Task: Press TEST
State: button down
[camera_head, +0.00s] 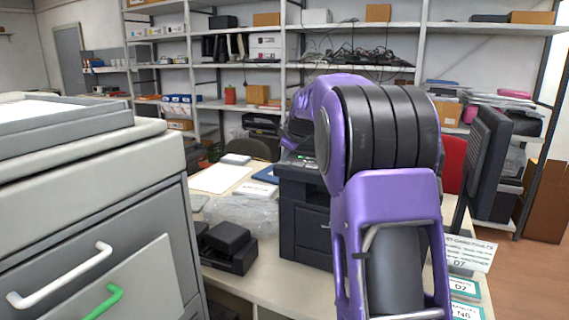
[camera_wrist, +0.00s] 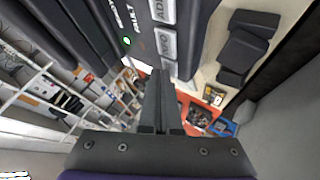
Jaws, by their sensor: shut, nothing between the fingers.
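The black printer (camera_head: 305,222) stands on the table, partly behind my purple arm in the head view. Its control panel shows small and partly covered at the top. The wrist view shows the dark panel (camera_wrist: 138,12) close up, with grey lettered buttons (camera_wrist: 165,42) and a green light (camera_wrist: 127,41). I cannot make out a button marked TEST. My gripper (camera_wrist: 160,72) is shut and empty, its fingertips close to the buttons' end of the panel. I cannot tell whether they touch it. My arm hides the gripper in the head view.
A grey cabinet (camera_head: 90,235) with white and green handles stands at the left. Black cartridge-like parts (camera_head: 228,245) lie on the table (camera_head: 262,284) beside the printer. A dark monitor (camera_head: 487,155) and labelled cards (camera_head: 466,288) are at the right. Shelves line the back.

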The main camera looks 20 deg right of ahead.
aim_at(287, 163)
dwell(0.3)
jog(key=shift+r+p, duration=0.6)
jog(key=shift+r, duration=0.15)
jog(key=shift+r+p, duration=1.9)
jog(key=shift+r, duration=0.6)
